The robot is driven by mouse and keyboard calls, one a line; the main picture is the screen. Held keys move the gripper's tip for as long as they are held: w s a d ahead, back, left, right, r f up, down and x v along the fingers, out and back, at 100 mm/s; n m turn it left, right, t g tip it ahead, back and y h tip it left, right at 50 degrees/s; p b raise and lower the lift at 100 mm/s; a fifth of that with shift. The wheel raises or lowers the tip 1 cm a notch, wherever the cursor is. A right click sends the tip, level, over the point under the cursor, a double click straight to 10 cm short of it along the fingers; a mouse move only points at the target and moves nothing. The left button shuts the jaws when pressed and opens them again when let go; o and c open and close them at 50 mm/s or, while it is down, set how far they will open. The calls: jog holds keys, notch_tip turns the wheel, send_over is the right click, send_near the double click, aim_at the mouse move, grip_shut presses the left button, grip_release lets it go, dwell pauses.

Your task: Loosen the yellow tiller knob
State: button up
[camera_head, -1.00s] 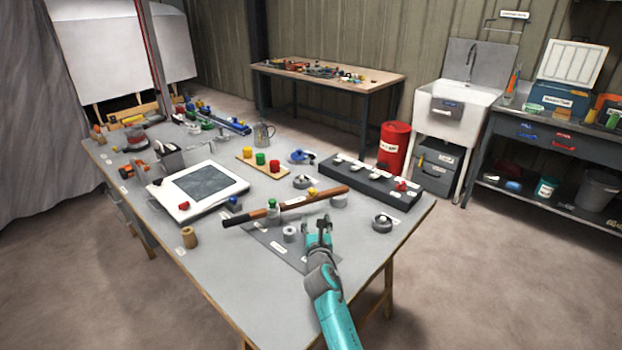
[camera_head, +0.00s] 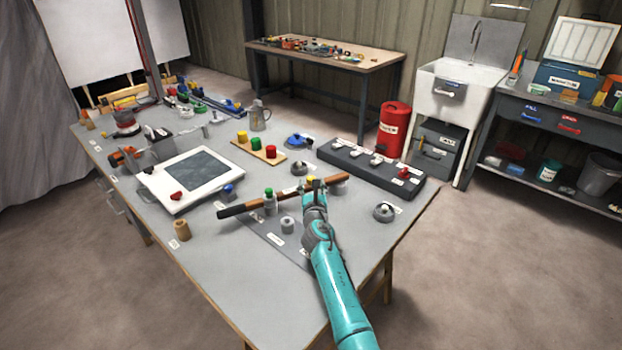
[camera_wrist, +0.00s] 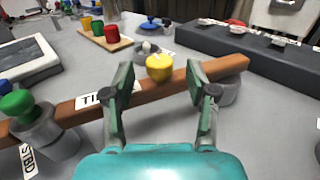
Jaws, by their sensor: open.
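The yellow tiller knob (camera_wrist: 159,67) sits on top of the brown wooden tiller (camera_wrist: 228,70), which lies across the bench on grey supports. In the wrist view my gripper (camera_wrist: 157,82) is open, with one finger on either side of the knob. Whether the fingers touch the knob cannot be told. In the head view the knob (camera_head: 311,181) shows just beyond my gripper (camera_head: 314,190), partly hidden by it. A green knob (camera_wrist: 17,103) stands on a grey fitting at the left, near a label reading STBD.
Red, green and yellow pieces stand on a wooden strip (camera_head: 262,152) behind the tiller. A dark switch box (camera_head: 400,181) lies at the back right. A white framed panel (camera_head: 152,186) lies to the left. A grey round piece (camera_head: 384,211) sits to the right.

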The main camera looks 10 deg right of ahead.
aim_at(311, 177)
jog(key=shift+w+d, duration=0.15)
jog(key=shift+w, duration=0.85)
jog(key=shift+w+d, duration=0.15)
jog(key=shift+w, duration=0.8)
grip_shut()
